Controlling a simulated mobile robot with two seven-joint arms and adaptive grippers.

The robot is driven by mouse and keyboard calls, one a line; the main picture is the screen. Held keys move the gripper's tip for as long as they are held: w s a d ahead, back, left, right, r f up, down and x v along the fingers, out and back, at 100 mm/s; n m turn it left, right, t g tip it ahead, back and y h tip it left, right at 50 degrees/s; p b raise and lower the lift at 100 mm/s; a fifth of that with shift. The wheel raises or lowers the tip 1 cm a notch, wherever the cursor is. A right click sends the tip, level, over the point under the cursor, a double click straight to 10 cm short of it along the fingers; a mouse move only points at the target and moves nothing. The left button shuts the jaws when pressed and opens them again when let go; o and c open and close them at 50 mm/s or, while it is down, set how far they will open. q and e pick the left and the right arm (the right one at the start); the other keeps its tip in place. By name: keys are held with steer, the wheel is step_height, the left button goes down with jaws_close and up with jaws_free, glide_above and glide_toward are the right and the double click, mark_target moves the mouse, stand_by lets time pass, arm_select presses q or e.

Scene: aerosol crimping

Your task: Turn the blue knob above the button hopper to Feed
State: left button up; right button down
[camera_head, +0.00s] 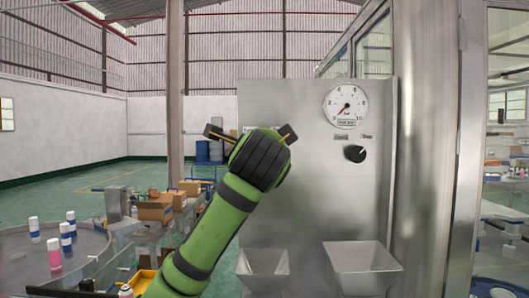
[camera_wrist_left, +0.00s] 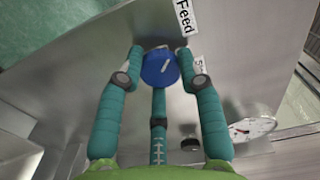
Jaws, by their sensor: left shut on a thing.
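The blue knob (camera_wrist_left: 160,68) is on the steel panel (camera_head: 318,185) between my left gripper's fingers in the left wrist view (camera_wrist_left: 163,58). A short pale mark slants across its face; I cannot tell which end is the pointer. The Feed label (camera_wrist_left: 185,17) is above and right of the knob there. A second label (camera_wrist_left: 197,67), starting with S, is partly covered by the right finger. In the head view my left gripper (camera_head: 252,132) is at the panel's upper left and hides the knob. It is shut on the knob. My right gripper is out of view.
A round gauge (camera_head: 345,106) and a black knob (camera_head: 355,153) are to the right on the panel. Two steel hoppers, left (camera_head: 264,264) and right (camera_head: 361,260), stick out below. A round table (camera_head: 25,270) with several cans stands at left.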

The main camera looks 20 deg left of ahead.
arm_select(q)
steer(key=shift+r, duration=0.15)
stand_by(0.3)
steer(key=o, duration=1.1)
steer(key=shift+a, duration=0.15)
steer(key=shift+o, duration=0.2)
steer(key=v, duration=1.2)
